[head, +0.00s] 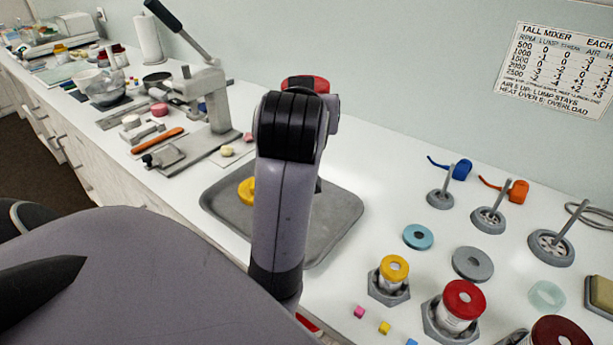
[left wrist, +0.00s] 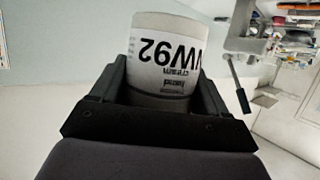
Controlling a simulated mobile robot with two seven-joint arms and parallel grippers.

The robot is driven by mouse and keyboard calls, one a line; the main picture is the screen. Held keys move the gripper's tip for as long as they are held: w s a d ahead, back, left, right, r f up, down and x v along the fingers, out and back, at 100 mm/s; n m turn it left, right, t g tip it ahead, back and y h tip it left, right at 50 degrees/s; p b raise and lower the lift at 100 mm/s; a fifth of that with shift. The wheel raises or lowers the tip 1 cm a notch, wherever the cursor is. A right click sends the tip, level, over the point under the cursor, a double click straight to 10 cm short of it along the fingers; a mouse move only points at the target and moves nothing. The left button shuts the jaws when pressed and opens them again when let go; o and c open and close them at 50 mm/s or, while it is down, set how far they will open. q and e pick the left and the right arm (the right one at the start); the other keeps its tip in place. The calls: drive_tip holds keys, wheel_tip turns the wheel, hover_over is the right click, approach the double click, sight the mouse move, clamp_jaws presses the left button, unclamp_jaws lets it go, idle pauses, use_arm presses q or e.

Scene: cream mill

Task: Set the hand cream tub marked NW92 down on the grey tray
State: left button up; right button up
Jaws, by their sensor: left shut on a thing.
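The hand cream tub (left wrist: 165,55), white with black print reading W92 and part of another letter, shows upside down in the left wrist view. My left gripper (left wrist: 160,82) is shut on it, a finger on each side. The tub's height over the tray cannot be told. My right gripper is not in view.
A grey lever press (head: 208,100) stands left of the tray. Right of it are a yellow-lidded jar (head: 394,268), a red-lidded jar (head: 463,300), loose discs and mixer heads (head: 489,219). The tray's right part is clear.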

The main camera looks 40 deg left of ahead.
use_arm(q)
wheel_tip(320, 180, down, 20)
drive_tip(key=b, duration=0.2)
drive_tip(key=shift+b, duration=0.4)
drive_tip(key=shift+f, duration=0.2)
drive_tip(key=o, duration=1.2)
drive_tip(key=shift+c, duration=0.2)
drive_tip(key=shift+r, duration=0.15)
